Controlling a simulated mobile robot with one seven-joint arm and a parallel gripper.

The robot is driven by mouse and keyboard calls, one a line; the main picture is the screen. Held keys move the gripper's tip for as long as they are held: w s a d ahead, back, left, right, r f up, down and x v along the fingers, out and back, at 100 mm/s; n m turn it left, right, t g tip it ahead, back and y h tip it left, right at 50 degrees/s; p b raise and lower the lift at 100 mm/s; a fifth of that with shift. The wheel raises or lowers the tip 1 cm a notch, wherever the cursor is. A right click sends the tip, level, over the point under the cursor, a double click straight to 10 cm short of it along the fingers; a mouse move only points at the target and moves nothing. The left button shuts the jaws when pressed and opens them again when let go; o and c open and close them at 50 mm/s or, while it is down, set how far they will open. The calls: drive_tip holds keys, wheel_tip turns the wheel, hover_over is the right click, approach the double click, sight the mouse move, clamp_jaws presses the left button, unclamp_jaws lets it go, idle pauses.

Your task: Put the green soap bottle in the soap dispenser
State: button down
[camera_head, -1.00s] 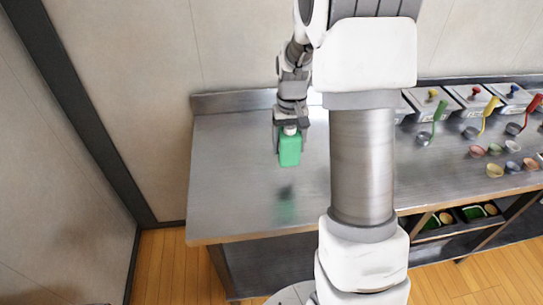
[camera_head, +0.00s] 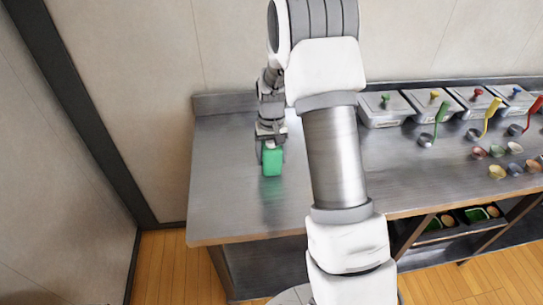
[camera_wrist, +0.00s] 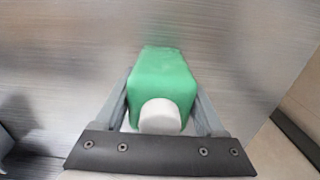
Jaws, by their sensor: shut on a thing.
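The green soap bottle (camera_head: 272,163) is at the left part of the steel counter in the head view. It is upright or nearly so, and I cannot tell whether its base touches the counter. My gripper (camera_head: 270,143) is above it and shut on it. In the wrist view the bottle (camera_wrist: 163,78) lies between the two fingers of my gripper (camera_wrist: 163,105), with its white cap towards the camera. I cannot make out a soap dispenser in these frames.
The steel counter (camera_head: 225,200) is bare around the bottle. To the right are lidded metal containers (camera_head: 382,108), colored ladles (camera_head: 440,115) and several small bowls (camera_head: 497,172). A wall stands behind the counter, and a shelf below holds trays (camera_head: 476,214).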

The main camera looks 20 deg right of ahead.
drive_tip(key=shift+f, duration=0.2)
unclamp_jaws()
drive_tip(key=shift+r, duration=0.1)
